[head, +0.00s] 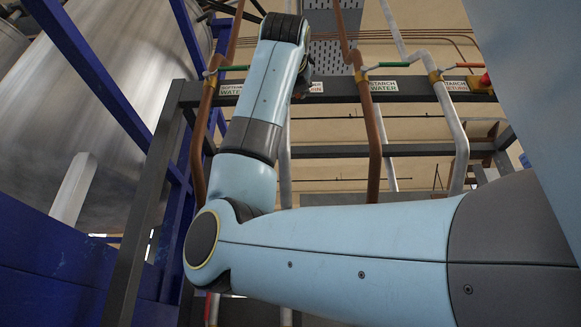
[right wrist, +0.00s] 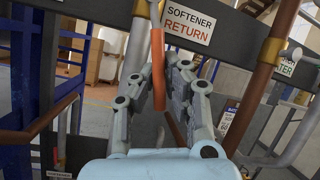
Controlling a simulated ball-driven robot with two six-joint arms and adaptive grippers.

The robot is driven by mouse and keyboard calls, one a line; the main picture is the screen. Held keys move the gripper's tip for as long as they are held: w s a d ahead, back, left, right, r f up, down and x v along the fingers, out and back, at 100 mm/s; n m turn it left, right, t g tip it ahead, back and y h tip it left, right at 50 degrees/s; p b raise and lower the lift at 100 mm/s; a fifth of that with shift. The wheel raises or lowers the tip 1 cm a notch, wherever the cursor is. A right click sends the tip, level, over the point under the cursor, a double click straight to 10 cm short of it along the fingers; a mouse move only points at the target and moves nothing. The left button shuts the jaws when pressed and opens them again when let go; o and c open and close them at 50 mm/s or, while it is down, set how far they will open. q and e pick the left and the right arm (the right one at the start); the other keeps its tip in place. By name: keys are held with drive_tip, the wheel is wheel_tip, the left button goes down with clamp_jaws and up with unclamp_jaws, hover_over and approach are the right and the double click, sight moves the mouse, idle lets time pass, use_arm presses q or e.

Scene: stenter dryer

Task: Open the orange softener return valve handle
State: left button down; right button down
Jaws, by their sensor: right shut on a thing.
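The orange softener return valve handle (right wrist: 158,62) shows in the right wrist view, hanging down from a grey fitting just left of the white "SOFTENER RETURN" sign (right wrist: 188,25). My right gripper (right wrist: 162,84) has a finger on each side of the handle and is shut on it. In the head view my right arm rises in front of the valve rail. Its wrist hides the handle and most of the gripper there. The sign's edge (head: 316,87) shows beside the wrist. My left gripper is not in view.
A dark rail (head: 340,90) carries other labelled valves, with green handles (head: 388,64) on neighbouring pipes. Copper pipes (head: 374,140) and grey pipes run vertically close to my right arm. A large metal tank (head: 100,80) and blue frame stand at left.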

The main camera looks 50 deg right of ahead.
drive_tip(key=shift+w+f, duration=0.1)
drive_tip(key=shift+f, duration=0.05)
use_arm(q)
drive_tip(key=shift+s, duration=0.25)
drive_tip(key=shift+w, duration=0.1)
use_arm(e)
drive_tip(key=c, duration=1.6)
unclamp_jaws()
drive_tip(key=shift+c, duration=0.2)
drive_tip(key=o, duration=0.3)
drive_tip(key=shift+a, duration=0.1)
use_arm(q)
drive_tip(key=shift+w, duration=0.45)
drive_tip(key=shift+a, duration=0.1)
